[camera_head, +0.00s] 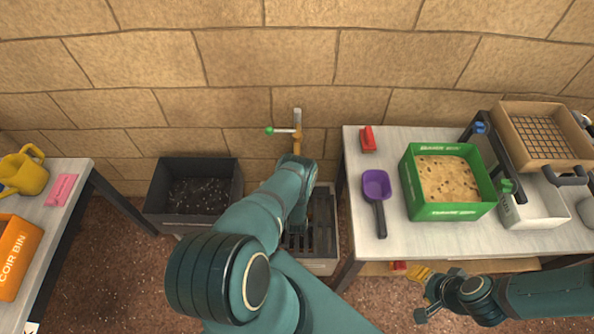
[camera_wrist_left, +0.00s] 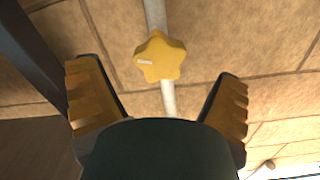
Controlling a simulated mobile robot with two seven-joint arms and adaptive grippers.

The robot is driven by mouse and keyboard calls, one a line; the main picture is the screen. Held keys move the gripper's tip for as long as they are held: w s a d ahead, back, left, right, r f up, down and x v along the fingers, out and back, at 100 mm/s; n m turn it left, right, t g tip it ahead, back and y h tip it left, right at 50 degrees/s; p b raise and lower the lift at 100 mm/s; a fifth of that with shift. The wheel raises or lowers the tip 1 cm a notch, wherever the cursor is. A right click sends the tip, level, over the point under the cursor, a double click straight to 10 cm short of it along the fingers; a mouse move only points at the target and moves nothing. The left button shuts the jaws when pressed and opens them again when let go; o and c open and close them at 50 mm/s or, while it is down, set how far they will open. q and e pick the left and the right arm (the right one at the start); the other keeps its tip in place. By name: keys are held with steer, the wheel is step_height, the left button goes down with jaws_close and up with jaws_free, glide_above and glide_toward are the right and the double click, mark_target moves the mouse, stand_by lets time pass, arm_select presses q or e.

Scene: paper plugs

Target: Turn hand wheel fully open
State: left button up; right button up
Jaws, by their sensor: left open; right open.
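The hand wheel (camera_wrist_left: 160,58) is a yellow, star-shaped knob with a small white mark, set on a pale pipe against the brick wall. In the left wrist view it sits between and beyond the two fingers of my left gripper (camera_wrist_left: 158,72). That gripper is open, and a gap shows on both sides of the wheel. In the head view my left arm reaches toward the wall and hides its gripper. A wall pipe with a brass-coloured part (camera_head: 297,142) shows just above the arm. My right gripper (camera_head: 426,294) is open and empty, low in front of the right table.
A white lever with a green knob (camera_head: 269,130) juts left from the pipe. A dark bin (camera_head: 156,194) and a slatted basin (camera_head: 325,262) stand below. The right table (camera_head: 354,232) carries a purple scoop (camera_head: 376,186) and a green tray (camera_head: 446,211).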

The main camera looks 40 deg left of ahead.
arm_select(q)
steer(key=shift+x, duration=1.75)
steer(key=c, duration=1.2)
steer(key=shift+n, duration=1.1)
steer(key=o, duration=1.2)
steer(key=shift+s+d, duration=0.1)
